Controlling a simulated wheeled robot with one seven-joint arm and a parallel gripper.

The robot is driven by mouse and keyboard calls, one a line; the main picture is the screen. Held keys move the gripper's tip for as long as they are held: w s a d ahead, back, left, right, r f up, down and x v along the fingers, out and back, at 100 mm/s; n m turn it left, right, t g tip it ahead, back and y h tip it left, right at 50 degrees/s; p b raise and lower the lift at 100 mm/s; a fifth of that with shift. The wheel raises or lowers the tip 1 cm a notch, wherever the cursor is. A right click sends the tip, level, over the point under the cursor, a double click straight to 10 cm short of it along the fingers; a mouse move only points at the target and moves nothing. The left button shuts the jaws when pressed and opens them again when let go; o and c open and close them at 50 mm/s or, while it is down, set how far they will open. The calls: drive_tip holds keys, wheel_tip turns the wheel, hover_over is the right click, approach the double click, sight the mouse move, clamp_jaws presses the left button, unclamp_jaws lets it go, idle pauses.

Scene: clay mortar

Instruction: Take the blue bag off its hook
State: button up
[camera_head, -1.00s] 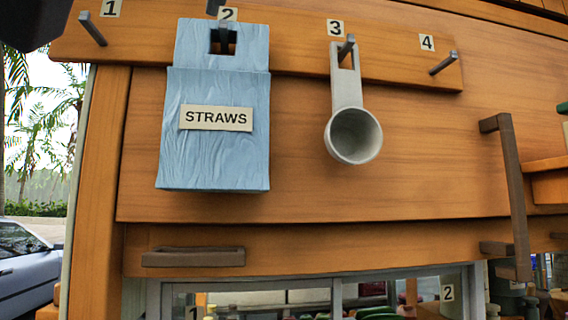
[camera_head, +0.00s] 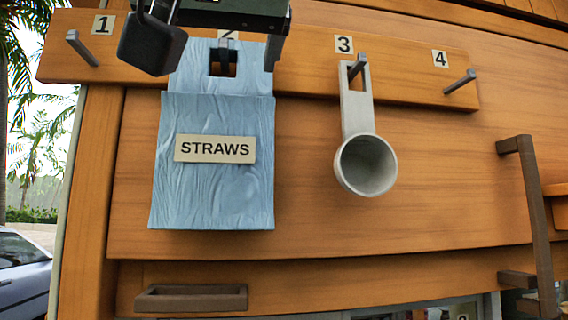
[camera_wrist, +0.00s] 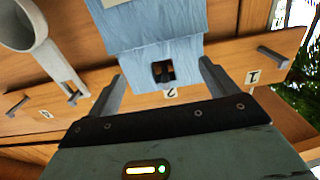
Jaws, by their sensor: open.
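The blue bag (camera_head: 212,198), labelled STRAWS, hangs flat against the wooden board, with hook 2 (camera_head: 196,56) passing through the square hole in its upper flap. The bag also shows in the wrist view (camera_wrist: 155,28), upside down, with hook 2 (camera_wrist: 163,74) in the hole. My gripper (camera_wrist: 161,68) is open, with one finger on each side of the bag's flap. In the head view my gripper (camera_head: 222,45) is in front of the flap's top and partly covers it and the number 2 label. Whether the fingers touch the bag, I cannot tell.
A grey scoop (camera_head: 366,165) hangs on hook 3, right of the bag. Hook 1 (camera_head: 82,48) and hook 4 (camera_head: 460,82) are empty and stick out. A brown upright handle (camera_head: 532,215) is at the right.

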sight(222, 79)
drive_tip(key=shift+p+x, duration=1.1)
drive_tip(key=shift+x, duration=1.9)
drive_tip(key=shift+f, duration=0.15)
drive_tip(key=c, duration=1.1)
